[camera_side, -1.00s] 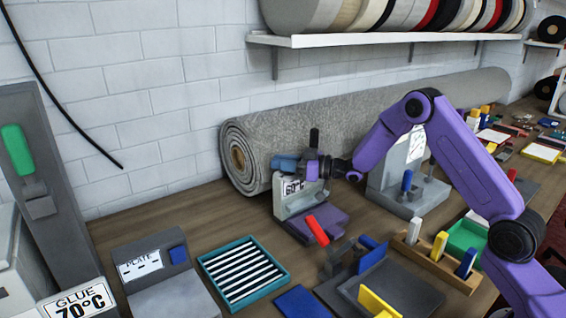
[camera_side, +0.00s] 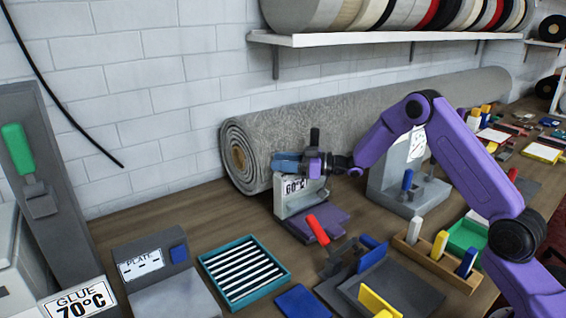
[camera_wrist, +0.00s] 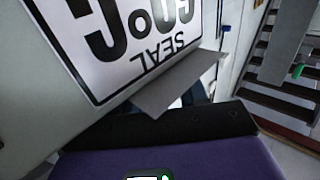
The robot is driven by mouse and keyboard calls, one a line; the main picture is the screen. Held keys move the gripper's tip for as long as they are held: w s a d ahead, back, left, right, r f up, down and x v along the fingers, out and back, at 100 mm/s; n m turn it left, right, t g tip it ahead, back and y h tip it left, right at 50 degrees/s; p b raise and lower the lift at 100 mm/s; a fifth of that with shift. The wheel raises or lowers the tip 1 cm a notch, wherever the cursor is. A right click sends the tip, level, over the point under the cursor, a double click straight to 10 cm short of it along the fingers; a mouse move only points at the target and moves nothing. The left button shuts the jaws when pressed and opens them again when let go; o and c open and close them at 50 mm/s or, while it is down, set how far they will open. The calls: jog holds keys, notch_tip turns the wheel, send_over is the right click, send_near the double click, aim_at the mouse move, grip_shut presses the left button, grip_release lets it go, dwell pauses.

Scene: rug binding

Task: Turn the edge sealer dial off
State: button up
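The edge sealer (camera_side: 293,203) is the pale grey unit with a 60°C sign (camera_side: 294,186), in front of the rolled rug in the side view. In the wrist view its sign (camera_wrist: 125,40) reads SEAL upside down and fills the upper left. I cannot make out the dial; it may be hidden by my gripper or the housing. My gripper (camera_side: 286,163) is at the top of the sealer, pointing left, close above the sign. Whether it touches is unclear. Its fingers are too small and covered to show whether they are open or shut.
The rug roll (camera_side: 350,128) lies close behind. A red handle (camera_side: 317,229) stands in front of the sealer, and a grey gauge stand (camera_side: 400,190) to its right. A teal slotted tray (camera_side: 244,271) and a plate unit (camera_side: 153,262) are at front left.

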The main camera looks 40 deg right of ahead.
jog(key=v, duration=1.7)
jog(key=shift+s, duration=0.25)
jog(key=shift+d+r, duration=0.1)
